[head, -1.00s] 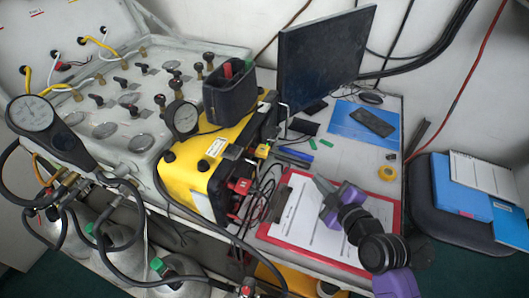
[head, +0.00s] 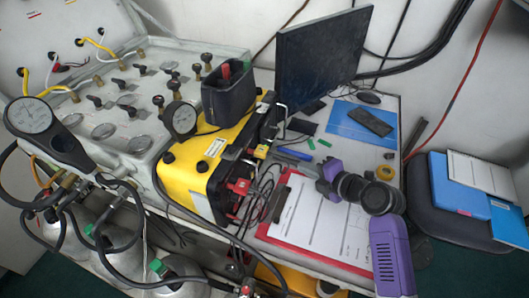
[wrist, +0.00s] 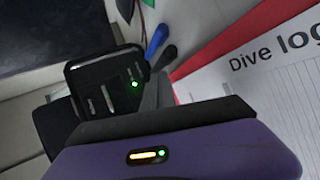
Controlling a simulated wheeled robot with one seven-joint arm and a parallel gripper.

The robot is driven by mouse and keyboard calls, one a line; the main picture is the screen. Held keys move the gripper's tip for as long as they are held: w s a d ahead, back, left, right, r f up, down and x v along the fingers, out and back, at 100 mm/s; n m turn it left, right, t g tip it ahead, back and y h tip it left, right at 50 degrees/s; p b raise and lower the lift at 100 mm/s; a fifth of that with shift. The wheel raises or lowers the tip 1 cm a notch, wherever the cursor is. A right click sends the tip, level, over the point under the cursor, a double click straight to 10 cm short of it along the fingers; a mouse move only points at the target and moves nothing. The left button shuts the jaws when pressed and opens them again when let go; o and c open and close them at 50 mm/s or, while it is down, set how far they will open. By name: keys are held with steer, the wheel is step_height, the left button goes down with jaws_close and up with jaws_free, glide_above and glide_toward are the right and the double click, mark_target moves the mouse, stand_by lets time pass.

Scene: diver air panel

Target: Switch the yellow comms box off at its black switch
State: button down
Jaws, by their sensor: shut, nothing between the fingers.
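The yellow comms box (head: 196,170) stands between the grey gauge panel and the clipboard in the head view. Its right-hand front carries red and black fittings; the black switch cannot be told apart among them, nor can its position. My gripper (head: 323,180) is over the upper right of the clipboard, to the right of the box and apart from it. In the wrist view the grey fingertips (wrist: 158,92) are together and empty. The yellow box does not show clearly in the wrist view.
A red clipboard (head: 275,235) with a dive log lies on the bench. A dark monitor (head: 320,60) stands behind. A black pouch (head: 229,95) sits on the box, and loose cables hang beside its front. A yellow tape roll (head: 386,172) lies near my wrist.

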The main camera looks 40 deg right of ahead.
steer(key=shift+w+a+r+p, duration=0.2)
steer(key=shift+w+a+p, duration=0.25)
steer(key=shift+w, duration=0.2)
steer(key=w+a, duration=0.1)
steer(key=w+a+p, duration=0.1)
steer(key=w, duration=0.1)
steer(key=w+a, duration=0.1)
steer(key=shift+w+r+p, duration=0.2)
steer(key=shift+r+p, duration=0.05)
steer(key=shift+p, duration=0.1)
steer(key=shift+w+a+r, duration=0.1)
steer(key=shift+w+a, duration=0.4)
steer(key=shift+w, duration=0.3)
steer(key=shift+w, duration=0.1)
stand_by(0.9)
steer(key=shift+w+a+b, duration=0.2)
steer(key=shift+w+b, duration=0.05)
steer(key=shift+b, duration=0.05)
steer(key=shift+w+a+r, duration=0.1)
steer(key=shift+w+a, duration=0.05)
steer(key=shift+w, duration=0.1)
stand_by(0.7)
steer(key=shift+s, duration=0.1)
steer(key=shift+s+d+b, duration=0.4)
steer(key=shift+s+b, duration=0.05)
steer(key=shift+s, duration=0.05)
